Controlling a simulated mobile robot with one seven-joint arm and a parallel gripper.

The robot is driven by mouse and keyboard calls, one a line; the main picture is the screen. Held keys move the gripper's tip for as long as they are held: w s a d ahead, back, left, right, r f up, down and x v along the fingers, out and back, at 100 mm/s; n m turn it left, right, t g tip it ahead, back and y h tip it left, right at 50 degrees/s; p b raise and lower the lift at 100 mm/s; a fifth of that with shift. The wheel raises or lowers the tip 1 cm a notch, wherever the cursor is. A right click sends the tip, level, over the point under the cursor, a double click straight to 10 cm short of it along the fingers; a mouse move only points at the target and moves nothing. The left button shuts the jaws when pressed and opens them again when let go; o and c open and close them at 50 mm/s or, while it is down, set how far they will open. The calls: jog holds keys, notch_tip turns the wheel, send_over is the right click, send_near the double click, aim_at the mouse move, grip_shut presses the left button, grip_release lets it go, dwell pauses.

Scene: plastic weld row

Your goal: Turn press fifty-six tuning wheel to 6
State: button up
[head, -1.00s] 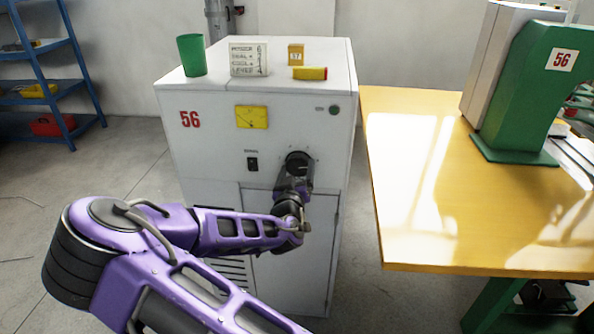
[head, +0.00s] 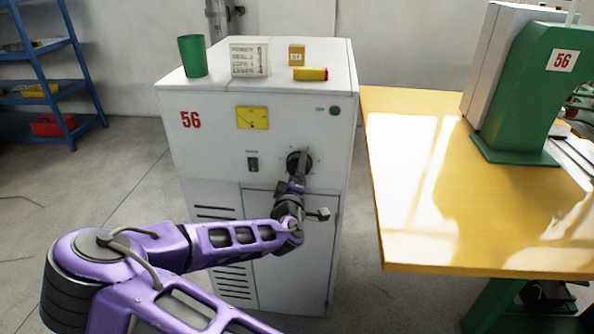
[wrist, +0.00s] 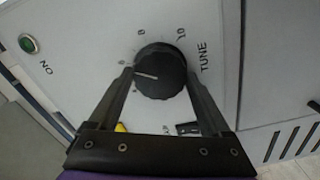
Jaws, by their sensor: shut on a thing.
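In the wrist view the wheel (wrist: 160,72) has a white pointer line aimed at the picture's left, close to a small printed mark that I cannot read for certain. A 10 and the word TUNE (wrist: 203,56) are printed beside it. My gripper (wrist: 160,78) is shut on the wheel, one finger on each side of its rim. In the head view my gripper (head: 297,180) reaches the wheel from below and partly covers its lower edge.
A yellow meter (head: 252,118), a black switch (head: 253,164) and a green lamp (head: 335,110) are on the panel. A green cup (head: 192,56), card (head: 249,60) and small items stand on top. A yellow table (head: 420,240) with a green press (head: 530,90) is at right.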

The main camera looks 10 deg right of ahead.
jog(key=shift+n, duration=0.5)
jog(key=o, duration=1.2)
jog(key=shift+c, duration=0.2)
jog(key=shift+s, duration=0.1)
jog(key=p+v, duration=0.4)
jog(key=v, duration=1.3)
